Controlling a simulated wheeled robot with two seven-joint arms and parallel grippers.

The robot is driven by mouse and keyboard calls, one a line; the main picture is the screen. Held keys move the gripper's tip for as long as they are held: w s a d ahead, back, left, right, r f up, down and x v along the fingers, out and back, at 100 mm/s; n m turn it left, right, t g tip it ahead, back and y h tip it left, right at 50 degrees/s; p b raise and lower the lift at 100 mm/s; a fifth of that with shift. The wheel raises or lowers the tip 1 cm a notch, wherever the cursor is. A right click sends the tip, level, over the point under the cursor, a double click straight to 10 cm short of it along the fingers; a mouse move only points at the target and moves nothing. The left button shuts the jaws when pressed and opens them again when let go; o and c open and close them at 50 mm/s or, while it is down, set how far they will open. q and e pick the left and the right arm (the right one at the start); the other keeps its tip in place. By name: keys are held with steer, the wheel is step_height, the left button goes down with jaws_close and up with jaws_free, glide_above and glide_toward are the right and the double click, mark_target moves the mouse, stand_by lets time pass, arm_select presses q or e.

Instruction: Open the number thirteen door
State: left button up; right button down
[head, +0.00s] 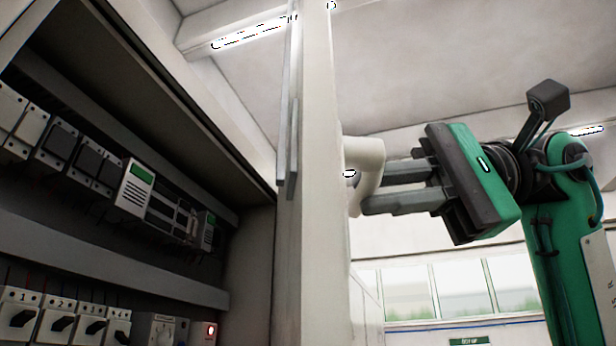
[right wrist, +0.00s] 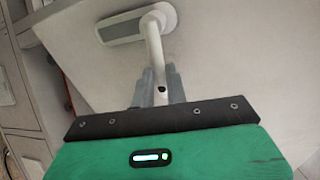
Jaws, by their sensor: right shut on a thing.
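The door (head: 314,230) stands open and shows nearly edge-on in the middle of the head view. I see no number on it. Its white handle (head: 364,152) sticks out from the door's right side. My right gripper (head: 366,190) is shut on this handle, with its fingers reaching it from the right. In the right wrist view the handle (right wrist: 153,38) rises from a grey plate on the pale door face (right wrist: 235,60), between the gripper's fingers (right wrist: 158,88). My left gripper is not in view.
Left of the door the open cabinet (head: 250,265) shows rows of breakers (head: 70,150) and numbered switches (head: 65,322). A small red lamp (head: 210,331) is lit at the bottom. Windows (head: 450,290) lie far behind on the right.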

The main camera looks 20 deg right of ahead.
steer(key=shift+s+d, duration=0.1)
steer(key=shift+d, duration=0.4)
steer(key=shift+a, duration=0.1)
steer(key=c, duration=1.4)
jaws_free()
steer(key=b+v, duration=0.2)
steer(key=v, duration=1.2)
steer(key=shift+b, duration=0.35)
